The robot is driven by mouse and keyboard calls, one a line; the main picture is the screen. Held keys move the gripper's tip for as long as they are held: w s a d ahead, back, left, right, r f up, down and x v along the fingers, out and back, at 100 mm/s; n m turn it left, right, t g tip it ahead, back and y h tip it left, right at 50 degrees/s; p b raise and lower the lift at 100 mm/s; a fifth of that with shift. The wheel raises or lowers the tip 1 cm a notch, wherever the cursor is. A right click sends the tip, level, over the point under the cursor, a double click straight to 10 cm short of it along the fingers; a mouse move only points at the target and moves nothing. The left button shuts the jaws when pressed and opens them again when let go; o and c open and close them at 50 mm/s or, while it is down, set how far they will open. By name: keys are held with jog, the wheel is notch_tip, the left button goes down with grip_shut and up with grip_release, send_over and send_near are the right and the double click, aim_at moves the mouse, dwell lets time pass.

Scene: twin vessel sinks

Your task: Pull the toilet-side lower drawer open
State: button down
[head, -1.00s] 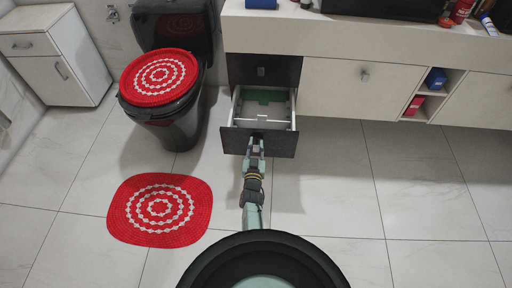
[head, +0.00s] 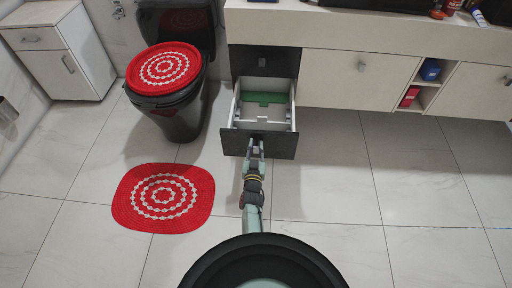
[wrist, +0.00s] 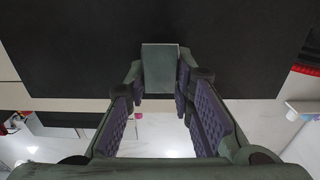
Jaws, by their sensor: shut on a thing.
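The toilet-side lower drawer (head: 258,144) has a dark front and a white inside with a green piece at the back. It stands well out from the cabinet, under a closed dark upper drawer (head: 264,61). My gripper (head: 256,149) is at the middle of the lower drawer's front. In the wrist view the dark drawer front (wrist: 70,50) fills the top, and my gripper (wrist: 160,90) is shut on the drawer's grey handle (wrist: 160,66) between its purple-padded fingers. In the head view the handle is mostly hidden by the fingers.
A black toilet (head: 177,115) with a red patterned lid cover stands left of the drawer. A red mat (head: 163,198) lies on the floor at the left. Pale cabinet doors (head: 357,78) are to the right. The tiled floor to the right is clear.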

jog(key=c, duration=1.4)
grip_release()
jog(key=shift+o, duration=0.2)
jog(key=shift+r, duration=0.1)
notch_tip(320, 180, up, 8)
jog(key=shift+d+r, duration=0.1)
jog(key=shift+r, duration=0.8)
